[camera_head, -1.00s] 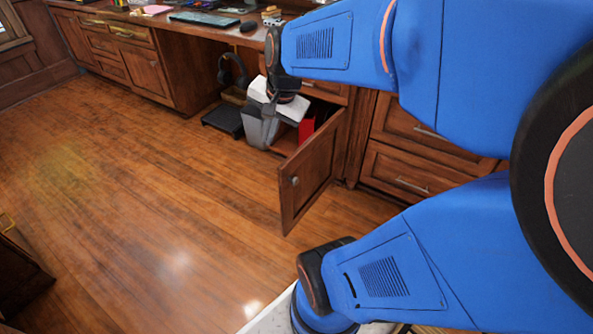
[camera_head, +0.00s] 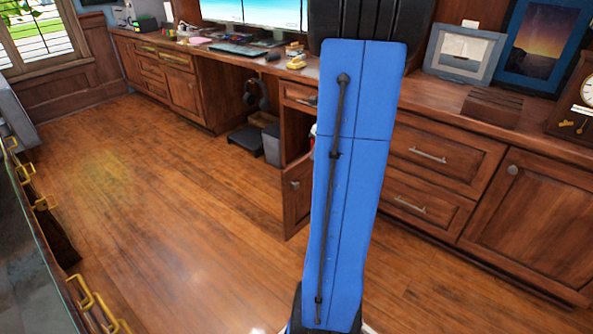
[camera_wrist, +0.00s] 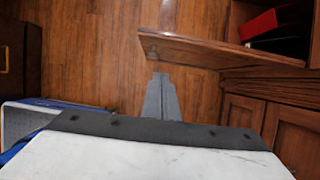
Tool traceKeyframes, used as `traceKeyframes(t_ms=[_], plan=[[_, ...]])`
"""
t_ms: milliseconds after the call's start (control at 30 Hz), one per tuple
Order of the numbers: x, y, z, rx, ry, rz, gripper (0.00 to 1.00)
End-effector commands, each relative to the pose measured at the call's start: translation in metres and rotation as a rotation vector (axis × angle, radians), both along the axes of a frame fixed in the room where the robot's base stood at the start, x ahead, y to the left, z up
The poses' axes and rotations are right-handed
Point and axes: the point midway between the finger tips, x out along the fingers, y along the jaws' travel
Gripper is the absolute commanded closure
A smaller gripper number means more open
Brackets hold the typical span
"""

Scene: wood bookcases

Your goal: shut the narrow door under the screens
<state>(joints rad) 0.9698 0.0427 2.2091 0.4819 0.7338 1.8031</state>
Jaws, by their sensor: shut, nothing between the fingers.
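The narrow door (camera_head: 296,196) stands open in the head view, swung out from the cabinet under the desk, its right part hidden behind my arm. In the wrist view I see the door (camera_wrist: 215,48) from above, with its round knob (camera_wrist: 152,51) near the free end. My gripper (camera_wrist: 158,76) is shut and empty. It is on the door's outer, knob side, close to the free end. I cannot tell whether it touches the door. In the head view my gripper is hidden. The screens (camera_head: 255,12) stand on the desk.
A red item (camera_wrist: 258,25) shows inside the open cabinet. A grey bin (camera_head: 271,144) and headphones (camera_head: 256,94) are left of the door. Drawers (camera_head: 420,178) lie to the right. A unit with brass handles (camera_head: 85,290) stands at the left. The floor (camera_head: 170,210) between is clear.

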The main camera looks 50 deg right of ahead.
Motion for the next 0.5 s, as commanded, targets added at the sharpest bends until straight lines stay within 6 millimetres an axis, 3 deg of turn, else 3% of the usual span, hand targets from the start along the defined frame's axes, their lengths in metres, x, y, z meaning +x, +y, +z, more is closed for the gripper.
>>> traceKeyframes(t_ms=[267,500], plan=[[0.007,-0.002,-0.023,0.008,0.002,-0.016,1.0],[0.023,-0.001,-0.062,0.009,0.002,-0.014,1.0]])
